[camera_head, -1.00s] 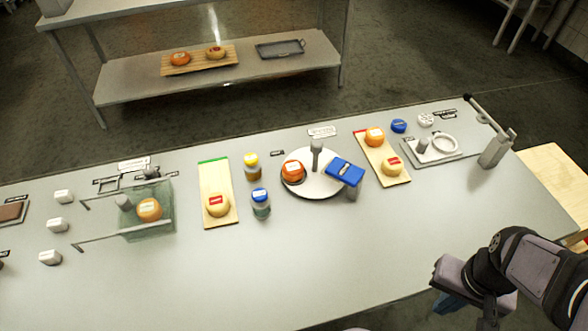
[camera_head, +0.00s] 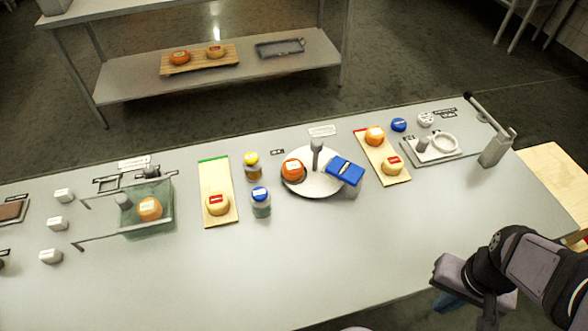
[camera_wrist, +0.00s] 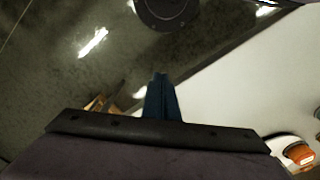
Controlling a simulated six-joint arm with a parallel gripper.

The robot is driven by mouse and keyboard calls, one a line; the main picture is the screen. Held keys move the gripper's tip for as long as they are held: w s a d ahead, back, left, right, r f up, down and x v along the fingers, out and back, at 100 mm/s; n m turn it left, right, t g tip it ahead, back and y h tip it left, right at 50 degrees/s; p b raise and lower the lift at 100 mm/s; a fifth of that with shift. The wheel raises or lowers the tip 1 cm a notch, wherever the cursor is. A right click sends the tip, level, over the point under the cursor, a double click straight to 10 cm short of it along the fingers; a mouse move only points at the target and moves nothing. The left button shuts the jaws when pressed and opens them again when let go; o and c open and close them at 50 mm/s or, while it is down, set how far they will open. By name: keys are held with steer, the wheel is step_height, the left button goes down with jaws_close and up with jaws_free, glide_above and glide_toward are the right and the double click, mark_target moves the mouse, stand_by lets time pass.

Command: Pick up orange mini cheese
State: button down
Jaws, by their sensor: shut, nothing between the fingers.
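Several orange cheeses show in the head view: one on the round white plate (camera_head: 318,187), the orange cheese (camera_head: 293,170); an orange cheese (camera_head: 374,136) on the red-ended board (camera_head: 376,160); and an orange cheese (camera_head: 149,209) at the greenish glass stand (camera_head: 160,225). Another orange cheese (camera_head: 180,57) is on the back shelf. I cannot tell which is the mini one. My gripper (camera_head: 447,299) hangs at the front right table edge, apart from all cheeses. In the wrist view its blue fingers (camera_wrist: 161,85) are together and empty. An orange cheese (camera_wrist: 299,152) shows at lower right there.
Pale cheeses (camera_head: 218,204) sit on boards. A blue block (camera_head: 345,169) overhangs the plate's right side. Jars with yellow (camera_head: 251,159) and blue (camera_head: 260,194) lids stand left of the plate. A metal post (camera_head: 497,148) stands at right. The table's front middle is clear.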

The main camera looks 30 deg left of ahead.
steer(key=c, duration=2.5)
jaws_free()
steer(key=o, duration=1.4)
steer(key=n+t+y+b, duration=0.3)
steer(key=n+t+y, duration=0.45)
steer(key=t, duration=0.25)
glide_toward(294, 174)
steer(key=w+f, duration=0.1)
steer(key=w, duration=0.1)
steer(key=shift+w+a+f, duration=0.2)
steer(key=shift+w+f, duration=0.2)
steer(key=shift+s+a+t+y, duration=0.25)
steer(key=shift+a+t+y, duration=0.1)
steer(key=shift+a, duration=0.25)
steer(key=shift+p+x, duration=1.05)
steer(key=shift+x, duration=2.65)
